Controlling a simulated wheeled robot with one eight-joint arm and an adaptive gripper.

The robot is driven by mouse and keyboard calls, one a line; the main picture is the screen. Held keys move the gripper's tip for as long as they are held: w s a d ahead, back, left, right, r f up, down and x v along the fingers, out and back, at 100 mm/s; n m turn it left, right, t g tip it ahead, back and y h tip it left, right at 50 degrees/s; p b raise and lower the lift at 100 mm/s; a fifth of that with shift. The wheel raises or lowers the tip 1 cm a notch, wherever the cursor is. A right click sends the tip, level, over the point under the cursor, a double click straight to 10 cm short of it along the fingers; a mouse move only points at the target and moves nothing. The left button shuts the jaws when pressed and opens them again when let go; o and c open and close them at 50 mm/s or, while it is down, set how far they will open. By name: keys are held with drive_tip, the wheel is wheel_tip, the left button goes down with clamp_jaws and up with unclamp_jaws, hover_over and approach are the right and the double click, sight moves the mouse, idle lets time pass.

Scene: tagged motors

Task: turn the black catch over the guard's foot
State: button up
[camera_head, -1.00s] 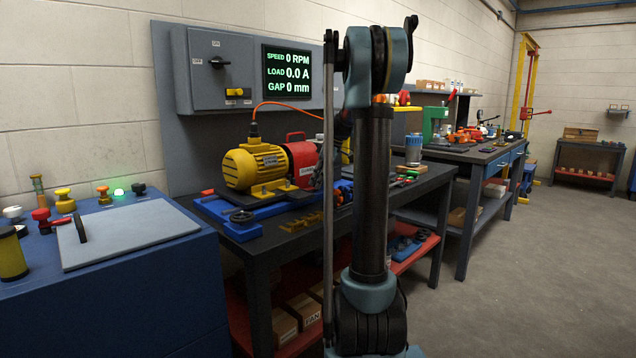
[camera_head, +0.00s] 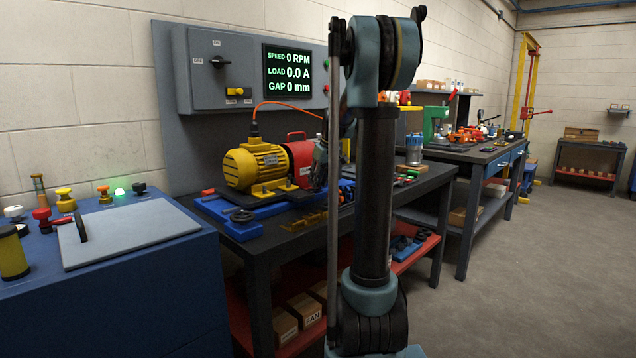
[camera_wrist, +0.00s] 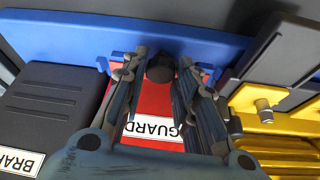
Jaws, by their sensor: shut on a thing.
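The red guard (camera_head: 302,158) stands beside the yellow motor (camera_head: 255,165) on the blue base (camera_head: 238,226). In the wrist view the red guard (camera_wrist: 153,100) lies below my gripper, its GUARD label partly covered by the fingers. The black catch (camera_wrist: 160,68) shows as a dark round knob between the fingertips, near the blue base (camera_wrist: 120,32). My gripper (camera_wrist: 162,74) is shut on it, a finger on each side. In the head view my gripper (camera_head: 320,166) is at the guard's right side, partly behind my arm, and the catch cannot be made out.
In the wrist view a black block with a partly cut-off label (camera_wrist: 45,108) is left of the guard; yellow motor parts (camera_wrist: 262,108) are close on the right. An orange cable (camera_head: 285,104) rises from the motor. The display (camera_head: 287,72) reads 0 RPM.

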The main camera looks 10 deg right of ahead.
drive_tip(key=m, duration=0.1)
drive_tip(key=m+h, duration=0.1)
drive_tip(key=m, duration=0.1)
drive_tip(key=m+h, duration=0.1)
drive_tip(key=m, duration=0.1)
drive_tip(key=shift+a+t, duration=0.25)
drive_tip(key=shift+t, duration=0.15)
drive_tip(key=m+h, duration=0.1)
drive_tip(key=m, duration=0.2)
drive_tip(key=m+h, duration=0.1)
drive_tip(key=m, duration=0.2)
drive_tip(key=shift+w+a, duration=0.1)
drive_tip(key=shift+a, duration=0.05)
drive_tip(key=shift+g, duration=0.3)
drive_tip(key=o, duration=1.1)
drive_tip(key=shift+c, duration=0.2)
drive_tip(key=v, duration=1.2)
drive_tip(key=shift+a, duration=0.2)
